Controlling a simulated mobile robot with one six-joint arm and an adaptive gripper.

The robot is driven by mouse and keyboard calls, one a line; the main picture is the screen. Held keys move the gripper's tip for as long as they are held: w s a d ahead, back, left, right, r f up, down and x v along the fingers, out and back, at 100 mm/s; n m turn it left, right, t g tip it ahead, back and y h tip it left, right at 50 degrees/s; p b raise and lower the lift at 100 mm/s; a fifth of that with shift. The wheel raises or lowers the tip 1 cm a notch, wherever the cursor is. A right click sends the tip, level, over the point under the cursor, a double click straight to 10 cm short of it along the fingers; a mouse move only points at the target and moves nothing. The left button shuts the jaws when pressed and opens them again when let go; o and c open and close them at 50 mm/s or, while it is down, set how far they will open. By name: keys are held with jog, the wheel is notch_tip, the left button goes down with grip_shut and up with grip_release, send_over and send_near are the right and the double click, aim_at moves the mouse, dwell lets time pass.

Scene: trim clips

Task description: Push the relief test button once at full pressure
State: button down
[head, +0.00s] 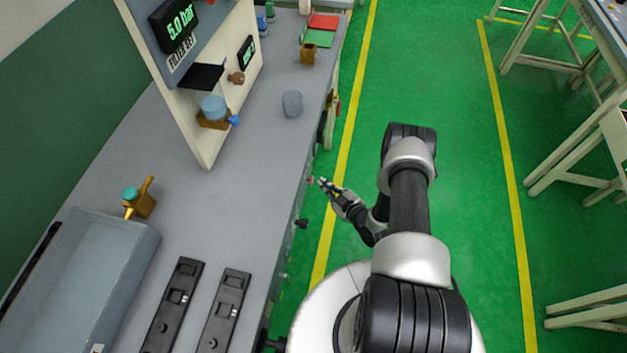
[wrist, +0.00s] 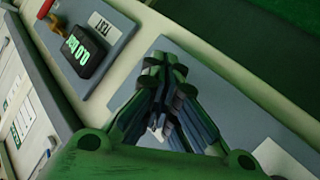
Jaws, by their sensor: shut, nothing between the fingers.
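My gripper (head: 323,184) is shut and empty, low beside the front face of the grey bench. In the wrist view my gripper (wrist: 166,72) points its closed fingertips at a grey plate (wrist: 225,95) on a pale panel. No button can be made out there; the fingers cover part of the plate. A small reddish spot (head: 311,181) shows on the bench front just left of the fingertips in the head view; I cannot tell what it is. To the upper left is a plate labelled TEST (wrist: 102,23) with a green-lit display (wrist: 77,48), whose digits are hard to read.
A display reading 5.0 bar (head: 179,22) is on an upright panel above the bench (head: 225,210). A red handle (wrist: 62,17) shows near the TEST plate. Dark knobs (head: 302,223) stick out along the bench front.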

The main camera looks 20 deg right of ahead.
jog(key=shift+w+a, duration=0.1)
jog(key=shift+a, duration=0.05)
jog(key=shift+w+a, duration=0.15)
jog(key=shift+a, duration=0.1)
jog(key=shift+w+a, duration=0.3)
jog(key=shift+a, duration=0.1)
dwell(0.8)
dwell(0.3)
jog(key=shift+s+d, duration=0.55)
jog(key=shift+d, duration=0.25)
jog(key=s+d, duration=0.1)
jog(key=d, duration=0.1)
jog(key=s+d, duration=0.1)
jog(key=d, duration=0.1)
jog(key=shift+s+b, duration=0.4)
